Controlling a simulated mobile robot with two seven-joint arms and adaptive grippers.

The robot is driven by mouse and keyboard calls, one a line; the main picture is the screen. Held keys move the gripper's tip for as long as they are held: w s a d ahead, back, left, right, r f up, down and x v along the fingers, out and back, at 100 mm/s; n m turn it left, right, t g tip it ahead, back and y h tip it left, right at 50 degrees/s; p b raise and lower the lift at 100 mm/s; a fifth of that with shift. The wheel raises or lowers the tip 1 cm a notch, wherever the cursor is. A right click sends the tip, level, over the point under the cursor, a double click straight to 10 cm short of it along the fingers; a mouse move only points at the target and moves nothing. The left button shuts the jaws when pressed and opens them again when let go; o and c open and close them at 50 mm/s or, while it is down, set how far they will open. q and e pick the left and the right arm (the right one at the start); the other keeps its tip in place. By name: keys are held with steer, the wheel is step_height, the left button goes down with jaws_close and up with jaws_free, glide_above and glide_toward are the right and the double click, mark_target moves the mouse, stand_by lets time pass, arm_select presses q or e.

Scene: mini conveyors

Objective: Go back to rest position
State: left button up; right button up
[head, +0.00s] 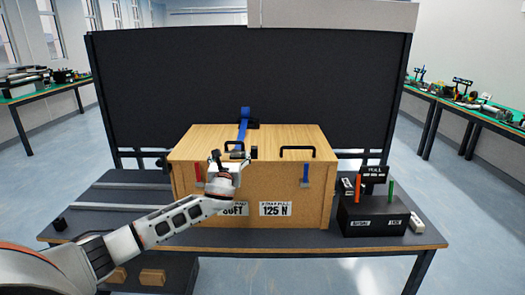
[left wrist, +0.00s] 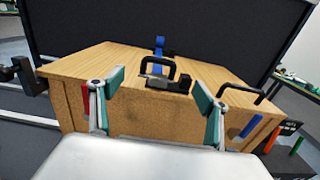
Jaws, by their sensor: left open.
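My left arm reaches in from the lower left in the head view. Its gripper (head: 229,157) is in front of the wooden crate (head: 300,205), near the crate's top front edge. In the left wrist view the two teal-padded fingers of this gripper (left wrist: 162,105) are spread wide, with nothing between them. A black handle (left wrist: 157,75) on the crate top stands beyond the fingertips, apart from them. A second black handle (head: 298,152) is on the right of the top. My right gripper does not show in either view.
The crate stands on a dark table (head: 290,238) before a black panel (head: 240,90). A blue strap (head: 243,125) lies over the crate top. A black box (head: 373,218) with upright coloured tools stands at the right. Benches line both sides of the room.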

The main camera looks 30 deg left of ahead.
arm_select(q)
steer(key=s+d+f+n+g+h, duration=0.2)
steer(key=s+d+f+n+h, duration=0.35)
steer(key=d+f, duration=0.7)
steer(key=s+d+f+n+g+h, duration=0.1)
steer(key=s+d+f+n+h, duration=0.2)
steer(key=s+d+f, duration=0.9)
steer(key=s+d+f+n+h, duration=0.1)
steer(key=s+d+f+n, duration=0.2)
steer(key=s, duration=0.4)
steer(key=s+d+f+n+g+h, duration=0.1)
steer(key=s+d+f+n, duration=0.3)
steer(key=s+n, duration=0.4)
steer(key=s+d+f+n+g+h, duration=0.1)
steer(key=s+d+f+n, duration=0.2)
steer(key=s+f+n, duration=0.2)
steer(key=s+n, duration=0.1)
steer(key=s, duration=0.2)
steer(key=shift+s+d, duration=0.15)
steer(key=shift+s, duration=0.05)
